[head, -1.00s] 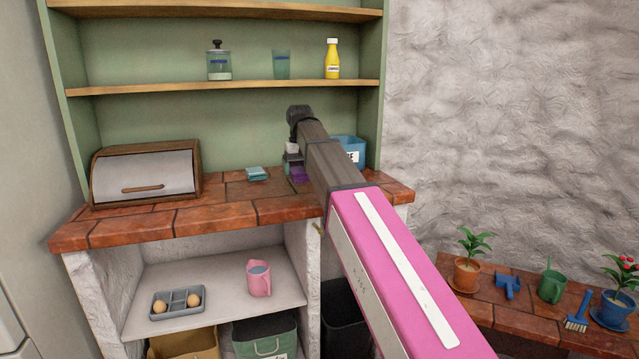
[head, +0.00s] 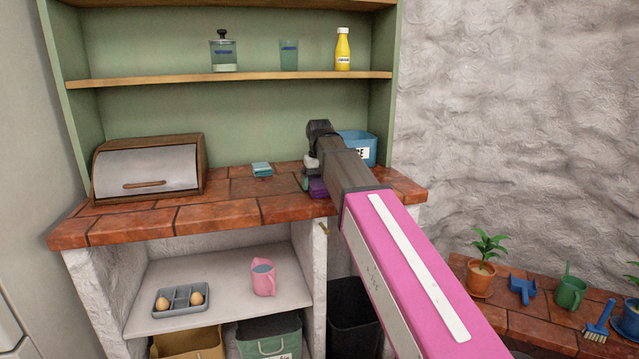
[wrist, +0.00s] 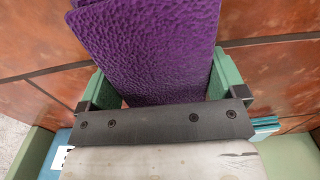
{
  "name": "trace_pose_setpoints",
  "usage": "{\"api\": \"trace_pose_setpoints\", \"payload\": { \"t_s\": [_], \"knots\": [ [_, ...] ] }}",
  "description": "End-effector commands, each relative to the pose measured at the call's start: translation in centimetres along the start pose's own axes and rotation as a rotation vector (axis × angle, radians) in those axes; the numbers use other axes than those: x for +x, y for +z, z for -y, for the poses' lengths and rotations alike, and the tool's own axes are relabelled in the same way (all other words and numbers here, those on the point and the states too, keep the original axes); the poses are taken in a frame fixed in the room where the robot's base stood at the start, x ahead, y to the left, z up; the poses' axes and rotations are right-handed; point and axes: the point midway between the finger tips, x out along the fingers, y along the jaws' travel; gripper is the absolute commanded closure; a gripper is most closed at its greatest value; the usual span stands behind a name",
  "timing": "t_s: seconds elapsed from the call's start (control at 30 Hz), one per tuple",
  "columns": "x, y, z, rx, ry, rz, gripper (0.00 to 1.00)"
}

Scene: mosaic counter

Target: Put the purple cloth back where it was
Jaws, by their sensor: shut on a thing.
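The purple cloth (head: 317,187) shows in the head view below my gripper (head: 311,182), over the right part of the brick-red tiled counter (head: 225,195). In the wrist view the purple cloth (wrist: 150,45) is a textured slab between the two green fingers of my gripper (wrist: 160,85), which is shut on it. The tiles show beyond it; I cannot tell whether the cloth touches them. My arm hides part of the counter's right end.
A folded teal cloth (head: 262,169) lies left of my gripper. A blue bin (head: 360,148) stands behind my arm at the right. A bread box (head: 147,168) stands at the left. A shelf (head: 235,79) with a jar, glass and yellow bottle runs above. Tiles between bread box and teal cloth are clear.

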Motion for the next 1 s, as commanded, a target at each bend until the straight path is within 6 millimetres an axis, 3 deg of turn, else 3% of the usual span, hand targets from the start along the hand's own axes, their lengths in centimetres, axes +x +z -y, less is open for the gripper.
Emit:
{"api": "trace_pose_setpoints", "payload": {
  "t_s": [0.03,0.07,0.47,1.0],
  "knots": [
    [0.1,0.0,0.0,0.0,0.0,0.0,0.07],
    [0.1,0.0,0.0,0.0,0.0,0.0,0.0],
    [-0.6,-0.1,0.0,0.0,0.0,-0.001,0.0],
    [-7.3,-0.1,0.0,0.0,0.0,-0.001,0.0]
  ]
}}
